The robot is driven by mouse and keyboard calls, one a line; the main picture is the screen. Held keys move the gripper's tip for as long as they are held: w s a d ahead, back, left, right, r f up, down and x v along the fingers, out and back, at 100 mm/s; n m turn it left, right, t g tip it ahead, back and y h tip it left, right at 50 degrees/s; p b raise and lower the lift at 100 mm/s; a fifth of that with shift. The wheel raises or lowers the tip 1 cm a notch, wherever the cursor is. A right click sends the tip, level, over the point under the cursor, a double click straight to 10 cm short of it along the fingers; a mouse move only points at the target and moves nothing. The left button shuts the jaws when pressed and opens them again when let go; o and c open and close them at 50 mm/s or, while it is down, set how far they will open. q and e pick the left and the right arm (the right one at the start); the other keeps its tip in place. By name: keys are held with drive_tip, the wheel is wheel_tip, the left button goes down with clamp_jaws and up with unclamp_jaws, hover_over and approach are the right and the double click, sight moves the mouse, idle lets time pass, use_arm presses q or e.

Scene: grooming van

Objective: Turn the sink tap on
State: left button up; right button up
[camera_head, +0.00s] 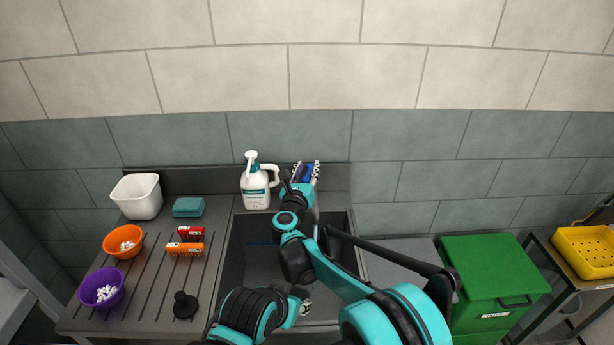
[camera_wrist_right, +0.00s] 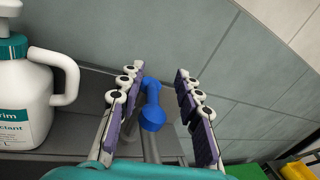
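The sink tap (camera_wrist_right: 152,113) shows in the right wrist view as a blue knob and lever on a grey post. It stands between the spread fingers of my right gripper (camera_wrist_right: 158,103), nearer the left finger, with a gap to the right one. In the head view, my right gripper (camera_head: 306,172) is at the back edge of the sink (camera_head: 238,262), and blue shows between its fingers. My arm hides the rest of the tap. My left gripper (camera_head: 303,303) shows only in part, low over the sink's front; its fingers are unclear.
A white disinfectant jug (camera_head: 256,188) stands just left of my right gripper and also shows in the wrist view (camera_wrist_right: 24,100). Bowls, small boxes and a white bin (camera_head: 137,197) are on the draining board (camera_head: 150,285). A green recycling bin (camera_head: 488,280) is at the right.

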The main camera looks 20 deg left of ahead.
wheel_tip(320, 180, up, 7)
drive_tip(key=shift+r, duration=0.2)
idle(0.4)
